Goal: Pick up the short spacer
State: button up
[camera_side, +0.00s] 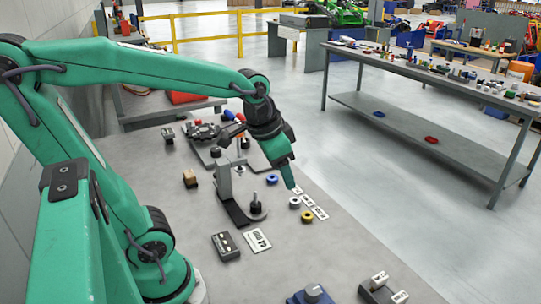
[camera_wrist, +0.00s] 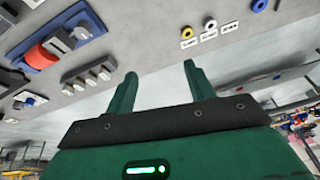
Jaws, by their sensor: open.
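Three ring-shaped spacers show in the side view: a blue one (camera_side: 272,179), a white one (camera_side: 294,202) and a yellow one (camera_side: 307,216). In the wrist view the yellow ring (camera_wrist: 187,32) and white ring (camera_wrist: 209,25) sit beside their labels, and the blue ring (camera_wrist: 259,5) is at the top edge. The labels are too small to read, so I cannot tell which is the short spacer. My gripper (camera_side: 289,185) hangs above the bench near the rings. In the wrist view its two fingers (camera_wrist: 160,76) are apart with nothing between them.
White labels (camera_side: 308,200) lie in a row beside the rings. A post stand (camera_side: 232,200) and a black peg on a round base (camera_side: 256,206) stand just left. A dark box (camera_side: 226,245) and a white card (camera_side: 257,240) lie nearer. Bench around the rings is mostly clear.

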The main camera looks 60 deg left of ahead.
jog(key=w+a+f+m+g, duration=0.25)
jog(key=w+f, duration=0.25)
jog(key=w, duration=0.3)
jog(key=m+g, duration=0.2)
send_near(307, 217)
jog(key=shift+t, duration=0.25)
jog(key=shift+w+a+f, duration=0.1)
jog(key=shift+a+f, duration=0.05)
jog(key=shift+f, duration=1.25)
jog(key=shift+s+a+f, duration=0.1)
jog(key=shift+a+f, duration=0.05)
jog(key=shift+f, duration=1.2)
jog(key=shift+w+a+f, duration=0.1)
jog(key=shift+a+f, duration=0.05)
jog(key=shift+f, duration=1.25)
jog(key=c, duration=1.1)
jog(key=shift+o, duration=0.2)
jog(key=shift+r, duration=0.15)
